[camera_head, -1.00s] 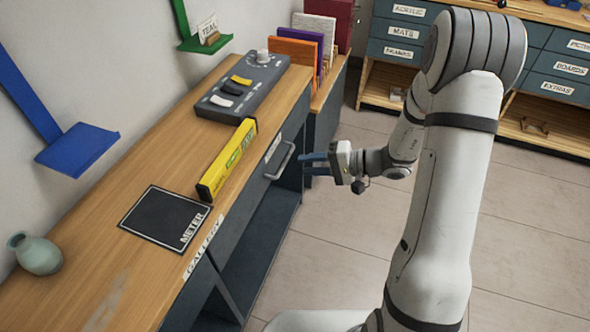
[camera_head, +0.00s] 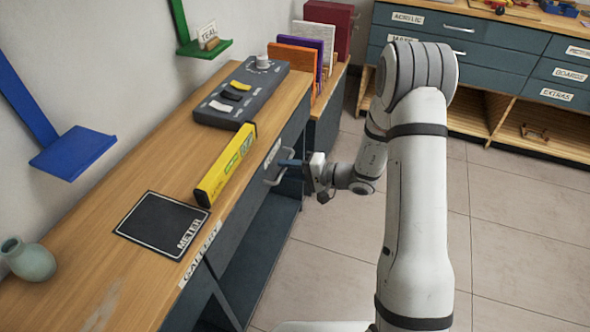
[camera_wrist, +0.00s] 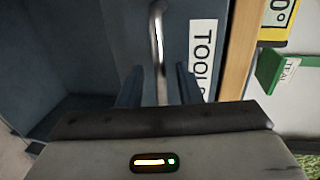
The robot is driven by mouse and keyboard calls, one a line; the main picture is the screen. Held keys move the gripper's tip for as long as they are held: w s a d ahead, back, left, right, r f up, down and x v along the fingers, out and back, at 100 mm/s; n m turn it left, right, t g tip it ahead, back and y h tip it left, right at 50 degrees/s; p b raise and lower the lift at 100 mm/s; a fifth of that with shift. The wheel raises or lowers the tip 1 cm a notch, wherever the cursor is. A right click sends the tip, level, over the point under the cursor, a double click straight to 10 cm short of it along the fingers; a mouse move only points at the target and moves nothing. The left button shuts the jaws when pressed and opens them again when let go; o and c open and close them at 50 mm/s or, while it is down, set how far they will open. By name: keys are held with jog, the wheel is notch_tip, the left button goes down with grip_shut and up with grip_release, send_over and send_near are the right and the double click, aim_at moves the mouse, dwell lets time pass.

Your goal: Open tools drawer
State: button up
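The tools drawer (camera_head: 258,186) is a dark blue-grey front under the wooden bench top, and it looks closed. Its white label (camera_wrist: 203,50) reads "TOOL" in the wrist view, with the end cut off. The drawer's metal bar handle (camera_head: 274,178) also shows in the wrist view (camera_wrist: 158,45). My gripper (camera_head: 289,166) is at the handle, pointing at the drawer front. In the wrist view its two blue fingers (camera_wrist: 159,88) stand apart, one on each side of the handle, with gaps visible between them and the bar.
On the bench top (camera_head: 100,240) are a yellow level (camera_head: 226,165) near the edge, a black meter mat (camera_head: 160,222), a grey control box (camera_head: 240,92) and a green vase (camera_head: 28,260). The tiled floor (camera_head: 510,240) to the right is open. A drawer cabinet (camera_head: 500,45) stands behind.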

jog(key=shift+c, duration=0.2)
grip_shut()
